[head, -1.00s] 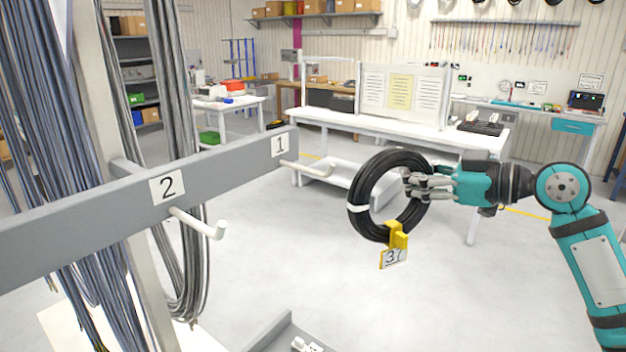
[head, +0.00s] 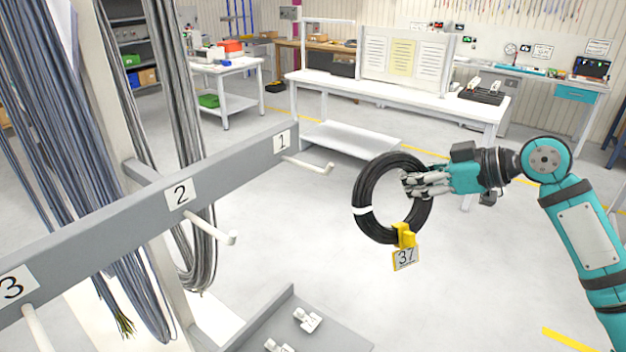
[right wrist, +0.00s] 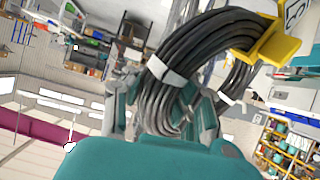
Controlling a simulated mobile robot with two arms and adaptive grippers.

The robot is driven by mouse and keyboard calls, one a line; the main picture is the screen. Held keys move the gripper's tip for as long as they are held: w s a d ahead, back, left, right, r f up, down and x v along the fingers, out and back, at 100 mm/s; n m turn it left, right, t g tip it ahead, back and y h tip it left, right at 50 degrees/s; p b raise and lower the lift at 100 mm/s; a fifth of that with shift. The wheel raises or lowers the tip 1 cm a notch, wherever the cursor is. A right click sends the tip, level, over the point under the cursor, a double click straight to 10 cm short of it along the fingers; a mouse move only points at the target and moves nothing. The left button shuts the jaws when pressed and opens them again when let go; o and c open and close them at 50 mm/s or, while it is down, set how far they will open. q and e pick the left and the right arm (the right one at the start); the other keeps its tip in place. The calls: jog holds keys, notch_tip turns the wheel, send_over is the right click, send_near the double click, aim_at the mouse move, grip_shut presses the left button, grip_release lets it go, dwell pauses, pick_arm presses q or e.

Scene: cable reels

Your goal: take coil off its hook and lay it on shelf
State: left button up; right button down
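The black coil (head: 366,190) hangs in the air, upright, with white ties and a yellow tag clip (head: 404,235) marked 37 at its bottom. My right gripper (head: 418,183) is shut on the coil's right side. In the right wrist view the coil (right wrist: 215,50) lies between the fingers of the gripper (right wrist: 165,115). The coil is apart from the hooks. Hook 1 (head: 312,166) and hook 2 (head: 210,228) on the grey rail are empty. A grey shelf (head: 330,335) with small white fittings shows low in the head view, partly cut off. My left gripper is out of view.
The grey rail (head: 130,215) with number labels crosses the left side. Bundles of grey cables (head: 70,150) hang behind it. A white workbench (head: 400,98) with a lower shelf stands behind the coil. The floor between rail and bench is clear.

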jog(key=g+p, duration=0.1)
jog(key=p, duration=0.2)
jog(key=h+p, duration=0.1)
jog(key=p, duration=0.3)
jog(key=shift+s+d+r+m+g, duration=0.2)
jog(key=shift+d+r+m+g, duration=0.1)
jog(key=shift+r+m+g, duration=0.1)
jog(key=shift+d+f+g+h, duration=0.2)
jog(key=shift+g+h, duration=0.1)
jog(key=shift+h, duration=0.2)
jog(key=shift+s+d+m+g+h+b, duration=0.2)
jog(key=shift+m+g+h+b, duration=0.1)
jog(key=shift+g, duration=0.3)
jog(key=shift+f+g+h, duration=0.2)
jog(key=shift+g+h, duration=0.2)
jog(key=shift+g, duration=0.1)
jog(key=shift+s+d, duration=0.1)
